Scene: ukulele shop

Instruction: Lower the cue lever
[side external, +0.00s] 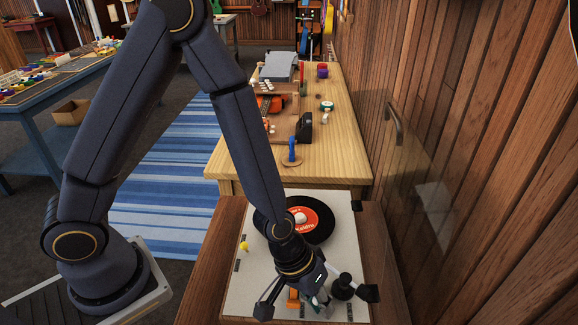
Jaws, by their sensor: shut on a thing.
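The turntable (240,290) stands at the front, with a light top plate in a brown wooden case. A black record with a red label (306,219) lies on it. My gripper (316,306) is low over the front part of the plate, beside a black round post (343,286). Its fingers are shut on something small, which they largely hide. From its place this is the cue lever, but its shape and tilt cannot be made out. An orange piece (293,297) shows just left of the fingers.
A small yellow knob (244,246) stands on the plate's left side. A clear raised lid (420,190) with a handle is at the right, by the wood wall. Behind is a wooden bench (340,155) with a blue stand (291,153) and several small items.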

